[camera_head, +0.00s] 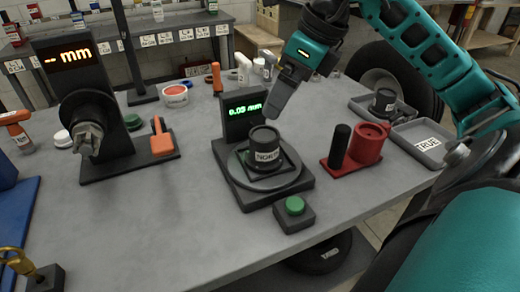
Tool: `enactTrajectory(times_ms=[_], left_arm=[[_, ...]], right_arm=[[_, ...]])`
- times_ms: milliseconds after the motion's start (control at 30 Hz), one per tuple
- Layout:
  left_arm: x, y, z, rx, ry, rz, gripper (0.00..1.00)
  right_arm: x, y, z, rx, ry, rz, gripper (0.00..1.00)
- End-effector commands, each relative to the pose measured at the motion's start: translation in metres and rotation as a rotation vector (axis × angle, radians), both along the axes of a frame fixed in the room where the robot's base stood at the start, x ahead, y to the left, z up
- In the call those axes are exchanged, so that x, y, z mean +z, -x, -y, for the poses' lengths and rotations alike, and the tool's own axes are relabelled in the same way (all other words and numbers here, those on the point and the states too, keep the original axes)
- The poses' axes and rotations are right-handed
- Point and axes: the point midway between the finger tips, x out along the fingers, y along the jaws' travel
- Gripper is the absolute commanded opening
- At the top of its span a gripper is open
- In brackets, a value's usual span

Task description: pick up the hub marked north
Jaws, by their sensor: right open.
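The hub marked north (265,143) is a dark, stepped cylinder with a white label, of which "NORT" is readable. It stands upright on the round plate (290,182) of a black gauge whose green display reads 0.05 mm. My right gripper (273,113) is open and reaches down from the upper right, with its grey fingers just above and behind the hub in the picture. I cannot tell whether the fingertips touch it. The gap between the fingers is hidden from this angle. My left gripper is not in view.
A green button box (294,211) stands in front of the gauge. A red fixture with a black post (368,142) is to its right. Farther right are grey trays (424,147), one marked TRUE, one holding another dark hub (383,101). A spindle device (90,130) stands left.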

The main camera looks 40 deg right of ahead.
Motion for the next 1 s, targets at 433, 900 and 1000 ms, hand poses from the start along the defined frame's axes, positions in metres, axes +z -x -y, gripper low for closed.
enactTrajectory(times_ms=[433, 900, 1000], left_arm=[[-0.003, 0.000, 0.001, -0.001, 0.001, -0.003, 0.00], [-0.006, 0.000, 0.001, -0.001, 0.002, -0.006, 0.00], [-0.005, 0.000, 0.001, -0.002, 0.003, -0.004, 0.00]], right_arm=[[-0.065, -0.023, -0.011, 0.000, 0.002, -0.007, 0.93], [-0.116, -0.035, -0.023, 0.000, 0.000, -0.006, 0.93], [-0.118, -0.036, -0.023, -0.001, 0.002, -0.005, 0.93]])
